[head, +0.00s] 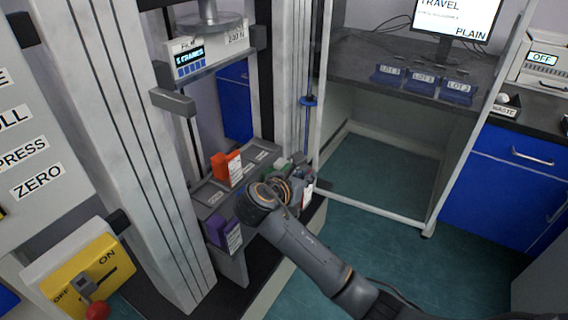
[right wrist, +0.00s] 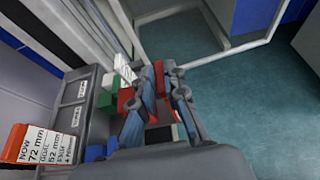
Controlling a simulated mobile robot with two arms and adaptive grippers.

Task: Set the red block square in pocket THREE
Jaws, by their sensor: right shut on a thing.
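My right gripper (right wrist: 160,98) is shut on the red block (right wrist: 126,99), which shows beside and between its fingers in the right wrist view. The fingers hide much of the block, so I cannot tell whether it is square or touching anything below. In the head view the right gripper (head: 289,190) is at the right end of the dark pocket tray (head: 213,196). The tray also shows in the right wrist view (right wrist: 77,104), left of the gripper. Its labels are too small to read surely, so I cannot tell which is pocket THREE. My left gripper is not in view.
An orange gauge (head: 226,168) reading 72 mm stands on the tray. A green block (right wrist: 107,100) with a white-labelled piece is close to the gripper. A purple block (head: 224,233) is at the tray's front. The press head (head: 208,50) hangs above, between columns.

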